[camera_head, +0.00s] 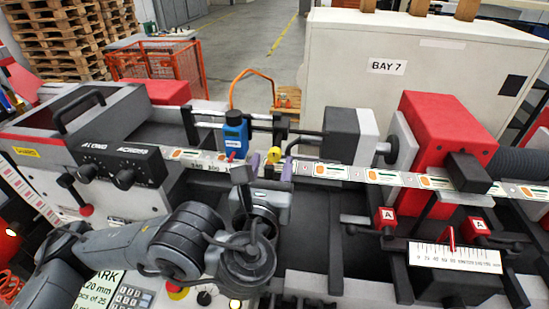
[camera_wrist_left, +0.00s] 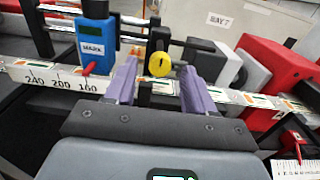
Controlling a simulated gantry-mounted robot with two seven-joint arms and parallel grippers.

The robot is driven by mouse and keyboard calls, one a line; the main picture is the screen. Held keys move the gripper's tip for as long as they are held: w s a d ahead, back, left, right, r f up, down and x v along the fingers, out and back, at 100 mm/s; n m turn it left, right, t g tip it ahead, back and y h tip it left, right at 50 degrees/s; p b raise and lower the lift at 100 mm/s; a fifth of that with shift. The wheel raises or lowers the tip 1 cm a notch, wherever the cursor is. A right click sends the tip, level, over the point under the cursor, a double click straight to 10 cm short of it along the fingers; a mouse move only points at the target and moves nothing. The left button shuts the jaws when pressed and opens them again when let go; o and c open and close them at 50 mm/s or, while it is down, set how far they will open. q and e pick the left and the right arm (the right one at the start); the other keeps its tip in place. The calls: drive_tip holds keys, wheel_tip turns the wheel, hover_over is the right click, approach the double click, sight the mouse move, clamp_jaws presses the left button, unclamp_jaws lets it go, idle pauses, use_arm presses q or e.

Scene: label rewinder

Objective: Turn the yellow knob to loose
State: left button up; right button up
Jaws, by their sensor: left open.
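The yellow knob (camera_head: 274,154) sits on the dark rod assembly above the label web, near the middle of the head view. In the left wrist view the yellow knob (camera_wrist_left: 159,64) shows as a round disc with a dark mark on its face. My left gripper (camera_head: 271,163) is open, with its purple fingers pointing at the knob. In the left wrist view the left gripper (camera_wrist_left: 160,78) has one finger on each side of the knob, with gaps on both sides. Whether the fingertips reach the knob's depth I cannot tell. My right gripper is not in view.
A blue device (camera_head: 235,133) with a red pointer stands left of the knob. The label web (camera_head: 345,173) crosses the machine behind my gripper. A grey and white block (camera_head: 350,135) and a red housing (camera_head: 440,130) stand to the right. A scale plate (camera_head: 455,257) lies lower right.

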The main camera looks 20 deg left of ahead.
sight(274, 158)
use_arm(q)
drive_tip(key=shift+b+x, duration=0.55)
drive_tip(key=shift+x, duration=1.4)
drive_tip(key=shift+c, duration=0.5)
clamp_jaws()
